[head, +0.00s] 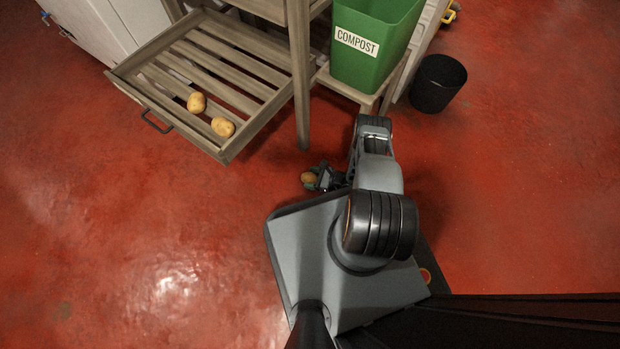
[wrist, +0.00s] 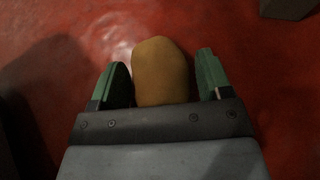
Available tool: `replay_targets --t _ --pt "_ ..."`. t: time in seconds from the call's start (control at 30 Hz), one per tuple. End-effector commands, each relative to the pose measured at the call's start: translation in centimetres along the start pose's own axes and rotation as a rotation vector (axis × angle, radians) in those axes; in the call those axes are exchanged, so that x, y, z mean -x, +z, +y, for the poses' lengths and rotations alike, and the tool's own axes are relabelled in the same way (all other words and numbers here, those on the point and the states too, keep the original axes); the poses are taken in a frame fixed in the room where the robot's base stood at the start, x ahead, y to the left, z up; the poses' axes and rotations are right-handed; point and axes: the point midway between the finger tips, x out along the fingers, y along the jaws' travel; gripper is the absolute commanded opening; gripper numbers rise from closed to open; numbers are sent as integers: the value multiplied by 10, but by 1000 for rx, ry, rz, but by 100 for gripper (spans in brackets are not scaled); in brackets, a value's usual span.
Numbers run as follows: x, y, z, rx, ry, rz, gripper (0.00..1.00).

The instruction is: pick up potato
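A brown potato (wrist: 163,72) sits between the two green-padded fingers of my gripper (wrist: 163,85) in the wrist view, with both pads against its sides or very close to them. In the head view this potato (head: 308,177) shows at the tip of my gripper (head: 314,179), close to the front of my base and over the red floor. My gripper looks shut on it. The potato's lower end is hidden by the gripper body in the wrist view. Two more potatoes, one upper (head: 196,103) and one lower (head: 223,127), lie in the open slatted drawer.
The slatted wooden drawer (head: 160,117) is pulled out at upper left, with a shelf post (head: 301,80) beside it. A green compost bin (head: 365,70) stands on a low shelf. A black bin (head: 437,84) stands to its right. The floor at left and right is clear.

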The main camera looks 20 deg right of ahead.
Motion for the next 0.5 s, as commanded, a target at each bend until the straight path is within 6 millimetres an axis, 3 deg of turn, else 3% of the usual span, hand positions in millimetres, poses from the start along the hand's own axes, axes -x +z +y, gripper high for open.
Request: replay_targets --t 0.4,0.5 --pt "-1 0 1 1 2 0 32" --pt "-1 0 1 1 3 0 32"
